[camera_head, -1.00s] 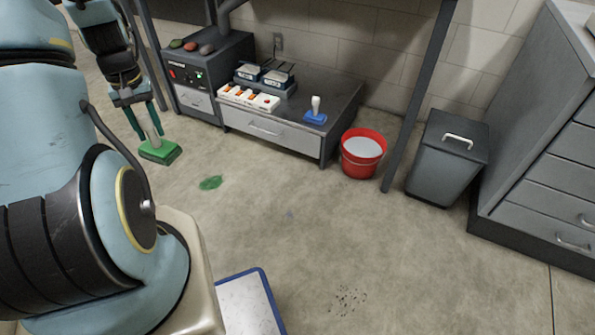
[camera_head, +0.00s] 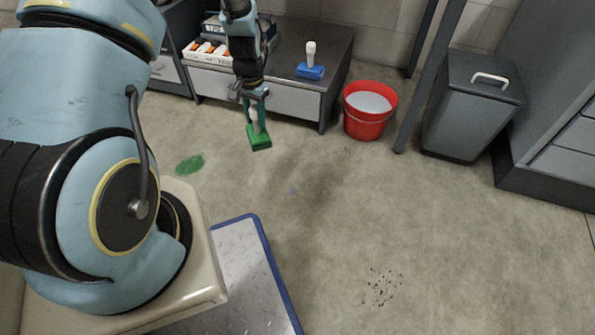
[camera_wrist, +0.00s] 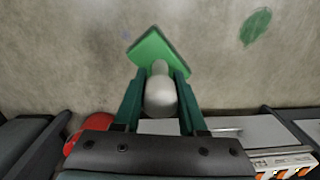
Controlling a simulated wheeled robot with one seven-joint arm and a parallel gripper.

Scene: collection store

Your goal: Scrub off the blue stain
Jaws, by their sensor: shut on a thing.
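A small faint blue stain (camera_head: 293,191) lies on the concrete floor in the middle of the head view. My gripper (camera_head: 257,98) is shut on the pale handle of a green scrubbing brush (camera_head: 260,138), above the floor to the upper left of the blue stain. In the wrist view the handle sits between the fingers of my gripper (camera_wrist: 159,82), with the green brush head (camera_wrist: 157,50) beyond them. A second brush, blue with a white handle (camera_head: 311,70), stands upright on the low bench.
A green stain (camera_head: 190,164) lies left on the floor, and dark specks (camera_head: 381,287) lie lower right. A red bucket (camera_head: 369,122) of pale liquid stands beside the low bench (camera_head: 339,52). A grey lidded bin (camera_head: 466,118) is at right. The central floor is open.

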